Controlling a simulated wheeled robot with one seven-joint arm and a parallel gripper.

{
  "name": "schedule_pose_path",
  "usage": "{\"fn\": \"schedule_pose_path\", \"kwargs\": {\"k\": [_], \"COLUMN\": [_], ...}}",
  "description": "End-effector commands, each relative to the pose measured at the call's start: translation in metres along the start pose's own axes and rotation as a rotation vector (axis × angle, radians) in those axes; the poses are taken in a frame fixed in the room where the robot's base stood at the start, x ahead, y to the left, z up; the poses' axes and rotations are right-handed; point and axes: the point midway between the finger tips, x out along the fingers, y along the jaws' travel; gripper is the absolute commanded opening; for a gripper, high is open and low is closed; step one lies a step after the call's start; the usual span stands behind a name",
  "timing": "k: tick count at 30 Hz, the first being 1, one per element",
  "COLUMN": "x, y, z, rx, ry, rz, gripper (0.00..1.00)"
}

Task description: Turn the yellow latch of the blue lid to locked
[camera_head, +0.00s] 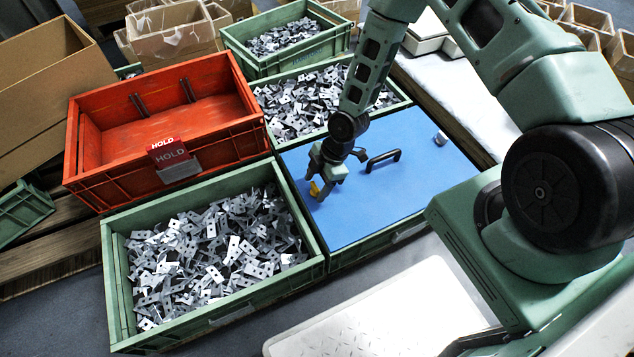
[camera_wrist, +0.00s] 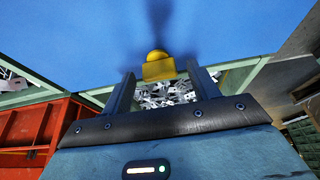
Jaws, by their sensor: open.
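The blue lid (camera_head: 372,190) covers a green crate and has a black handle (camera_head: 383,161) near its middle. The yellow latch (camera_head: 315,188) sits near the lid's left edge. In the wrist view the latch (camera_wrist: 158,66) shows as a rounded yellow piece on the blue lid (camera_wrist: 90,45). My gripper (camera_head: 317,190) is over the left part of the lid, fingers pointing down around the latch. In the wrist view my gripper (camera_wrist: 158,80) is open, with the latch between and just beyond its fingertips. I cannot tell whether the fingers touch it.
Left of the lid is an open green crate (camera_head: 215,310) of metal parts. A red crate (camera_head: 90,185) with a HOLD sign (camera_head: 170,152) stands behind it. More part-filled green crates (camera_head: 240,60) are at the back. A small grey knob (camera_head: 440,138) is at the lid's far right.

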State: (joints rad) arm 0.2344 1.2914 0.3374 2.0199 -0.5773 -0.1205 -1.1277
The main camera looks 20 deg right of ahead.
Motion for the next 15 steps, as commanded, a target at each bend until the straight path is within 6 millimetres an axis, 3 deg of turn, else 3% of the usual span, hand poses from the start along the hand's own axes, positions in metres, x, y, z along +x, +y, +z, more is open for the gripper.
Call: {"fn": "schedule_pose_path", "kwargs": {"k": [1,6,15], "x": [-0.0002,-0.0003,-0.001], "y": [0.0,-0.0001,-0.0005], "z": [0.0,0.0,-0.0002], "rx": [0.0,0.0,0.019], "ry": [0.0,0.0,0.0], "rz": [0.0,0.0,0.008], "gripper": [0.6,0.15,0.15]}}
